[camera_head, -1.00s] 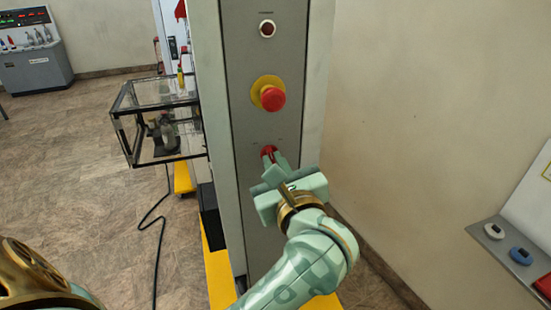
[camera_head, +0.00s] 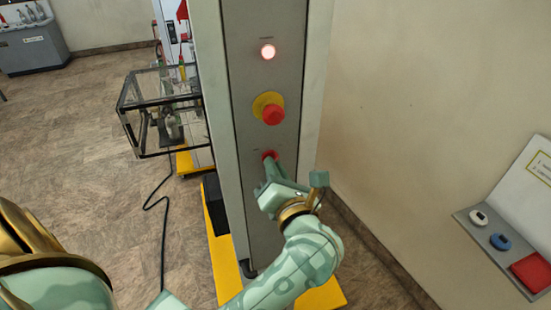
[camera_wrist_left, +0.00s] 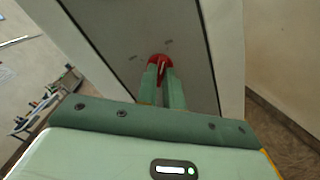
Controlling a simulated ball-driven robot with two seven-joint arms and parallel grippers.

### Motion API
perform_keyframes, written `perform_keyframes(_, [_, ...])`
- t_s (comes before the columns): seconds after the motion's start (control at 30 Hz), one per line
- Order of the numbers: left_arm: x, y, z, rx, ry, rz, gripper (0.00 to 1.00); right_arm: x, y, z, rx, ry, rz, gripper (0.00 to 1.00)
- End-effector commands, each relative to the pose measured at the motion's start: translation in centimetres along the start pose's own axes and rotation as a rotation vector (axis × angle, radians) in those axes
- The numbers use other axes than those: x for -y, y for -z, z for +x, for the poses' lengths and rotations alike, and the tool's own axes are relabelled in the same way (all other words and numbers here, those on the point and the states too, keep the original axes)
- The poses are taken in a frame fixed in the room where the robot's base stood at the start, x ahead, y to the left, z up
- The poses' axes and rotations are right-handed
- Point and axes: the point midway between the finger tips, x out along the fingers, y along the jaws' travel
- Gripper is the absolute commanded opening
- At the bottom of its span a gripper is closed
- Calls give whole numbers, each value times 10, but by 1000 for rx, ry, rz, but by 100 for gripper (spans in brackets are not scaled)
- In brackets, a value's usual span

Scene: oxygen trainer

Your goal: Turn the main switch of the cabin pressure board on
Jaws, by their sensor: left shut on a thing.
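The cabin pressure board (camera_head: 245,128) is a tall grey cabinet with a dark grey front panel. Its red main switch (camera_head: 269,155) is low on the panel, below a red mushroom button (camera_head: 273,114) on a yellow plate. The round lamp (camera_head: 268,52) at the top is lit. My left gripper (camera_head: 270,166) is shut on the red switch, with its hand visibly turned. In the left wrist view, the fingers (camera_wrist_left: 160,78) hold the switch knob (camera_wrist_left: 158,60); they hide part of it. My right gripper is not in view.
A glass case (camera_head: 160,105) with a dark frame stands left of the cabinet. A black cable (camera_head: 163,230) lies on the floor. The cabinet has a yellow base (camera_head: 222,255). Floor is free at the left.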

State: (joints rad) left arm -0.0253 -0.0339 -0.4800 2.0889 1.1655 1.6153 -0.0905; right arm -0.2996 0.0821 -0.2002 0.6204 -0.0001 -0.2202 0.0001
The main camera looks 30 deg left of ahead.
Motion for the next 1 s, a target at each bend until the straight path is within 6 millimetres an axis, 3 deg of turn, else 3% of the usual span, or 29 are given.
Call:
perform_keyframes(0.3, [-1, 0, 0, -2, 0, 121, 0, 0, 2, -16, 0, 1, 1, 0])
perform_keyframes(0.87, [0, 0, 0, -1, -1, 146, 0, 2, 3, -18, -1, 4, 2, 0])
perform_keyframes(0.9, [0, 0, 0, -1, -1, 146, 20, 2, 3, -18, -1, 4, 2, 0])
perform_keyframes(0.93, [0, 0, 0, -1, -1, 146, 28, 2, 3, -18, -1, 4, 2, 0])
perform_keyframes(1.0, [0, 0, 0, -1, -1, 146, 31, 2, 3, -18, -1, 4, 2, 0])
